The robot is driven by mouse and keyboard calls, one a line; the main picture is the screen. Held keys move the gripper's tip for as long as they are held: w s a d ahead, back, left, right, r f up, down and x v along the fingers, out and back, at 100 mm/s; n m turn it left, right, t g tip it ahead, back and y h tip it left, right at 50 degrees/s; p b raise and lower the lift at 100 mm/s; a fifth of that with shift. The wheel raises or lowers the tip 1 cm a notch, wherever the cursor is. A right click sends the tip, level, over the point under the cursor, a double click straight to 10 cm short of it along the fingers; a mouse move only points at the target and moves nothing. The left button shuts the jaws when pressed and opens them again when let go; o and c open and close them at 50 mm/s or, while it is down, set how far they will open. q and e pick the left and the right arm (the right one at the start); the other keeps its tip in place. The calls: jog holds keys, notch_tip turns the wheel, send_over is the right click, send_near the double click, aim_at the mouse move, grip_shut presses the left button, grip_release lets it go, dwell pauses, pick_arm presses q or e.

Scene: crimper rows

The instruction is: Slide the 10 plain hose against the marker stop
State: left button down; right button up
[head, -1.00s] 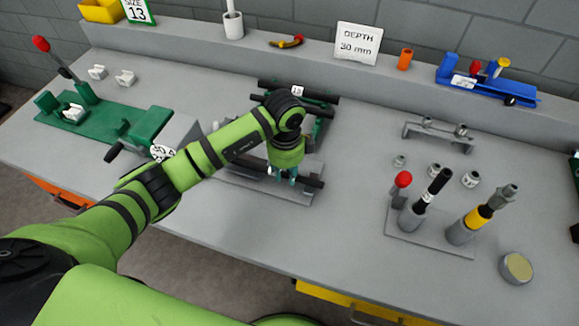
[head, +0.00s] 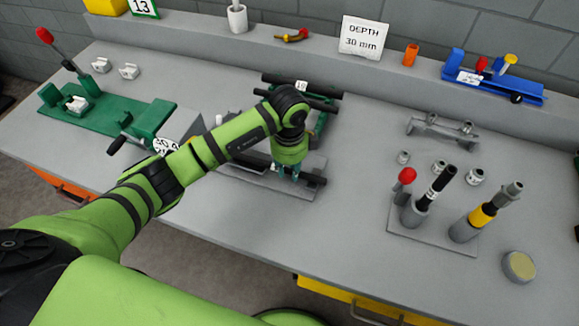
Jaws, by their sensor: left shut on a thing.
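My left gripper (head: 287,173) is shut on a black hose (head: 312,180) lying low over a flat grey tray (head: 290,195). The fingers point down and hide part of the hose; its right end shows just right of them. My left forearm covers the hose's left part and much of the tray. I cannot make out the marker stop; it may be behind my arm. Behind my wrist, a green rack (head: 322,122) holds black hoses and has a small number tag (head: 301,85). My right gripper is not in view.
A green crimping bench tool (head: 105,115) with a red-knobbed lever stands left. Right are a grey stand with upright tools (head: 430,235), several small fittings (head: 440,167), a grey bracket (head: 440,132) and a round puck (head: 519,266). A depth sign (head: 363,37) stands behind.

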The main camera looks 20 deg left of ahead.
aim_at(268, 164)
pick_arm(q)
jog(key=shift+a, duration=2)
jog(key=shift+w+a+r, duration=0.15)
jog(key=shift+w+a, duration=0.1)
jog(key=shift+a, duration=0.6)
jog(key=c, duration=0.9)
grip_release()
jog(key=shift+s+a, duration=0.1)
jog(key=shift+a, duration=0.25)
jog(key=shift+d+r, duration=0.2)
jog(key=r, duration=1.1)
jog(key=shift+s+d+r, duration=0.15)
jog(key=shift+s+r, duration=0.05)
jog(key=shift+r, duration=0.05)
